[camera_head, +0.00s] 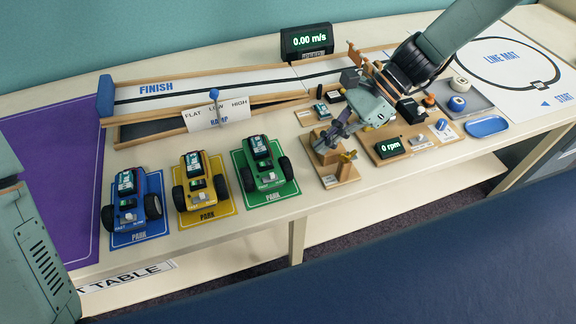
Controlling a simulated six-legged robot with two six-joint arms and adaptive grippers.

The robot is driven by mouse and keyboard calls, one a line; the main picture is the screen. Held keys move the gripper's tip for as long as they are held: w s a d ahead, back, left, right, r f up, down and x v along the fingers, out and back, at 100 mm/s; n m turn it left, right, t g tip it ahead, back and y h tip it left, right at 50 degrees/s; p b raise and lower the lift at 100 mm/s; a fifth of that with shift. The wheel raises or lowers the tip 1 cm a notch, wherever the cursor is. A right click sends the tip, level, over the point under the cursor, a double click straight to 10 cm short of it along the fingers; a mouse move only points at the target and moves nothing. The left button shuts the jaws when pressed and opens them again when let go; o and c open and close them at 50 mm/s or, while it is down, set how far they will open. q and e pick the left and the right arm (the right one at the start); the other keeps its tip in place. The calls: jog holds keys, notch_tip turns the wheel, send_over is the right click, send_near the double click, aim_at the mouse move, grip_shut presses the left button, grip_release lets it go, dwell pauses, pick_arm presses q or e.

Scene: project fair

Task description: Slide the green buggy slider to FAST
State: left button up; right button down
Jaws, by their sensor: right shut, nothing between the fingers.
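The green buggy (258,153) stands on the green PARK mat (276,193), the rightmost of the three parked buggies. A small pale slider block (267,177) shows on its near end; its lettering is too small to read, so I cannot tell its setting. My right gripper (328,142) comes in from the upper right. It is shut and empty, over the wooden stands to the right of the green buggy and apart from it. It hides part of those stands. My left gripper is not in view.
A yellow buggy (193,181) and a blue buggy (127,202) stand to the left. The ramp sign (217,115) and track (150,92) lie behind. The table front is clear.

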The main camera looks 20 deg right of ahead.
aim_at(275, 177)
jog(key=b+x, duration=0.2)
jog(key=x, duration=0.3)
jog(key=shift+a+f, duration=0.1)
jog(key=shift+f, duration=0.2)
jog(key=a, duration=0.3)
jog(key=shift+f+b, duration=0.15)
jog(key=shift+b, duration=0.25)
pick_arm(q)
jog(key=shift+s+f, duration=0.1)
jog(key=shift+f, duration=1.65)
pick_arm(e)
jog(key=shift+s+a, duration=0.1)
jog(key=shift+a, duration=0.6)
jog(key=shift+a, duration=0.15)
